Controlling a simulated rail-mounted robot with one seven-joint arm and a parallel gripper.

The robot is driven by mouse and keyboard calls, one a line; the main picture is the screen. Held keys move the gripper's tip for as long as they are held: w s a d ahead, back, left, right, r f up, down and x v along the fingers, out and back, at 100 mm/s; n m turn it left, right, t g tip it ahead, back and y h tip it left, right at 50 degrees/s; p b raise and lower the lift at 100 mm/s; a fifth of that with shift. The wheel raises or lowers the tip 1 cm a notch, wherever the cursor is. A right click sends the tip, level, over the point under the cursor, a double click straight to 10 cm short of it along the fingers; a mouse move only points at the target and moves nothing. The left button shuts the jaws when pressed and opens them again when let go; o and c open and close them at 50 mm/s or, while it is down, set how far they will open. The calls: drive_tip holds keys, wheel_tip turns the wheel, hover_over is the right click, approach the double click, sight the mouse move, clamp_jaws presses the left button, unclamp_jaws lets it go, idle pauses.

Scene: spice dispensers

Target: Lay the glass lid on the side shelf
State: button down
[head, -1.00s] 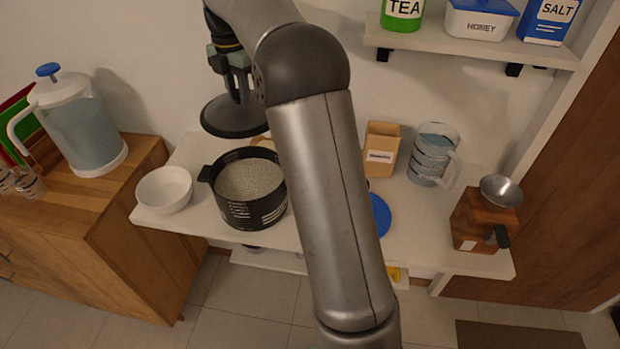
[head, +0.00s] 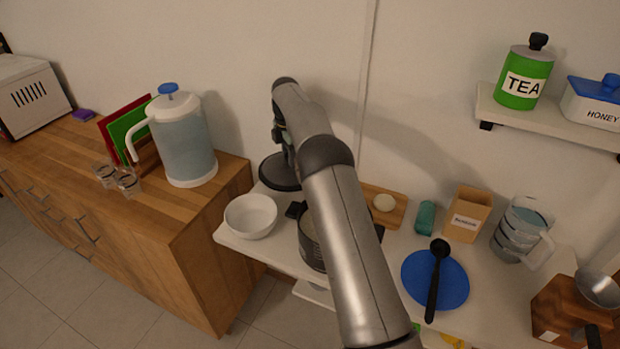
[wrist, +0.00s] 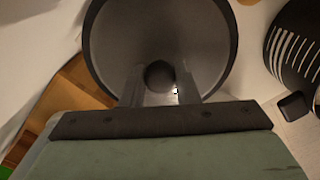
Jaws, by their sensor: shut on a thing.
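The glass lid (head: 279,172), a round grey disc with a dark rim, is level at the back left end of the white shelf (head: 232,240), behind the white bowl. I cannot tell whether it touches the shelf. My gripper (wrist: 160,84) is shut on the lid's dark round knob, which shows between the fingers in the wrist view with the lid (wrist: 200,40) beyond. The black pot (head: 310,245) stands without its lid to the right of the bowl, partly hidden by my arm.
The white bowl (head: 251,216) stands at the shelf's left front. A wooden cabinet (head: 205,235) with a water pitcher (head: 185,140) adjoins on the left. A blue plate with a black ladle (head: 436,280), a cutting board (head: 385,200) and a carton (head: 467,215) are to the right.

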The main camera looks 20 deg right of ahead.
sight(290, 169)
drive_tip(key=shift+f+p, duration=0.5)
drive_tip(key=shift+f, duration=2.2)
drive_tip(key=shift+f, duration=0.1)
drive_tip(key=shift+f, duration=0.15)
drive_tip(key=c, duration=1.1)
unclamp_jaws()
wheel_tip(290, 169, up, 13)
drive_tip(key=shift+f+b, duration=0.2)
drive_tip(key=shift+b, duration=0.25)
